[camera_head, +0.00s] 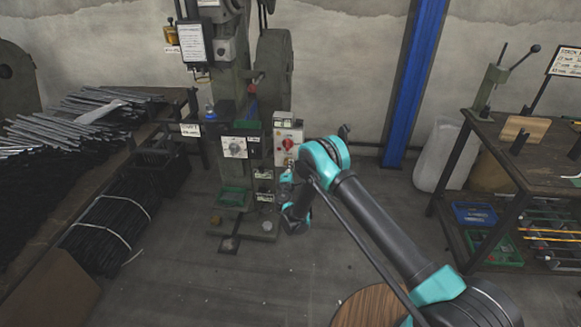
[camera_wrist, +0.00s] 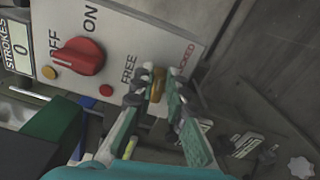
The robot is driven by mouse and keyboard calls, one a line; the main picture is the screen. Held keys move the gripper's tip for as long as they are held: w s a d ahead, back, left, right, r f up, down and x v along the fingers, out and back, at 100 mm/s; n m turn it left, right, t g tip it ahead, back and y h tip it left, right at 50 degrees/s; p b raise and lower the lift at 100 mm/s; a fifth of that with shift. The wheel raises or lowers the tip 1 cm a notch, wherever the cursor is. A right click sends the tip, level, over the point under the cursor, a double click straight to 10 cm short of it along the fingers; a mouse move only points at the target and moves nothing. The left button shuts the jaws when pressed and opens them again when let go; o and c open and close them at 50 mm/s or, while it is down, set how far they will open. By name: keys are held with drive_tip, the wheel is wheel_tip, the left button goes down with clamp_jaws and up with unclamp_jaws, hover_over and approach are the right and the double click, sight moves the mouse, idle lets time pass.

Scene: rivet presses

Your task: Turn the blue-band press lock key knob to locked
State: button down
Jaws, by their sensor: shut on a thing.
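A small brass-coloured lock key knob (camera_wrist: 158,82) sits on the light control panel (camera_wrist: 150,38) in the wrist view, between the words FREE and LOCKED. My gripper (camera_wrist: 160,100) is shut on this knob, one finger on either side. The fingers hide part of it, and I cannot tell which word it points to. In the head view my gripper (camera_head: 286,176) is small, low in front of the green-grey press (camera_head: 229,75).
On the panel, a red ON/OFF knob (camera_wrist: 78,57) and a strokes counter (camera_wrist: 20,48) reading 0 are left of my gripper. A rod-covered bench (camera_head: 160,120) stands left and a work table (camera_head: 490,140) right. The floor between is mostly open.

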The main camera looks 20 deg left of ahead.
drive_tip(key=shift+f+m, duration=0.2)
drive_tip(key=shift+m, duration=0.6)
drive_tip(key=c, duration=1.5)
unclamp_jaws()
drive_tip(key=shift+c, duration=0.2)
